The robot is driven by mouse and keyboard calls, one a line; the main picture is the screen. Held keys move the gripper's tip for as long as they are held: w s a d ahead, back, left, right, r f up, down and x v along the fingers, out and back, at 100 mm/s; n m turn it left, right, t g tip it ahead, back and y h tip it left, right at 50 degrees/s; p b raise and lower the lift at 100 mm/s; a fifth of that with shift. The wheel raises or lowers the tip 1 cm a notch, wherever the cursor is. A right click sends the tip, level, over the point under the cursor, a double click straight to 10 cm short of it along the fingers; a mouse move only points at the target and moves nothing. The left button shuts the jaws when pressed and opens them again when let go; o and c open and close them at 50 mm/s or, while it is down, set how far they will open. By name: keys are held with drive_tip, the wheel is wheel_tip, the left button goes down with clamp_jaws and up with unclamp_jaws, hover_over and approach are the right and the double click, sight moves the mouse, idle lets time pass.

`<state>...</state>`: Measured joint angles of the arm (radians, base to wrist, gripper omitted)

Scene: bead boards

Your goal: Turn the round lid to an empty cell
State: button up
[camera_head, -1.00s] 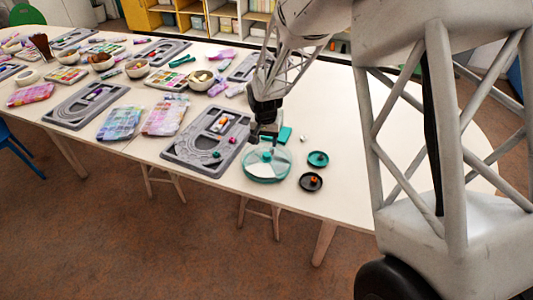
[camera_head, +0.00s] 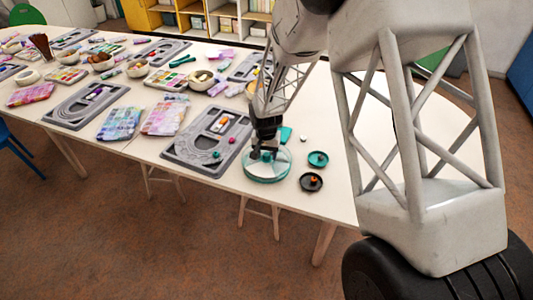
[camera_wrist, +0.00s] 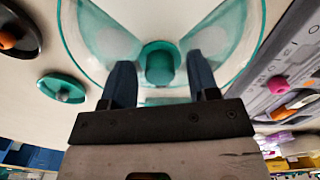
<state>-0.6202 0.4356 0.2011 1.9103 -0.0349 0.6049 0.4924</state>
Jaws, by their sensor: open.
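The round lid (camera_head: 268,168) is clear with a teal rim and sits on the table near its front edge. In the wrist view the lid (camera_wrist: 240,50) shows a teal central knob (camera_wrist: 160,66) and pale, fan-shaped areas beneath it. My gripper (camera_head: 264,153) is over the lid. In the wrist view my gripper (camera_wrist: 160,80) is open, with one blue-grey finger on each side of the knob. Whether the fingers touch the knob cannot be told. What lies in the cells under the lid is hard to make out.
A grey bead board (camera_head: 190,148) lies just left of the lid, with beads on it. A small teal dish (camera_head: 318,159) and a black dish (camera_head: 311,182) with an orange item stand to the right. Patterned pouches (camera_head: 165,117) lie further left.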

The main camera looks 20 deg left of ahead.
clamp_jaws()
drive_tip(key=shift+m, duration=0.4)
drive_tip(key=m, duration=1.2)
drive_tip(key=shift+m, duration=0.3)
drive_tip(key=m, duration=0.4)
drive_tip(key=shift+m, duration=0.3)
